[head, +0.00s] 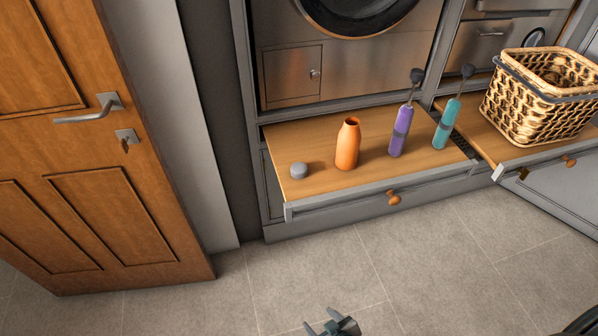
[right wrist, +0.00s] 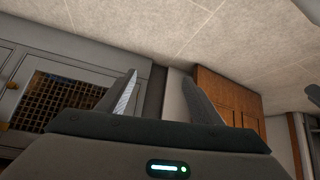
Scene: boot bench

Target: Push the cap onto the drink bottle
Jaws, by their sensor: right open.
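The orange drink bottle (head: 348,146) stands upright on the wooden pull-out shelf, its dark open mouth showing at the top. The small grey cap (head: 299,171) lies on the same shelf, to the left of the bottle and apart from it. My right gripper (head: 332,321) shows at the bottom edge of the head view, over the floor and well in front of the shelf. In the right wrist view its two fingers (right wrist: 159,77) are apart with nothing between them. My left gripper is not in view.
The pull-out shelf (head: 315,142) also holds a purple (head: 402,125) and a teal (head: 447,122) upright tool with dark tops, right of the bottle. A wicker basket (head: 530,110) stands farther right. A wooden door (head: 105,200) is at left. The tiled floor (head: 310,270) in front is clear.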

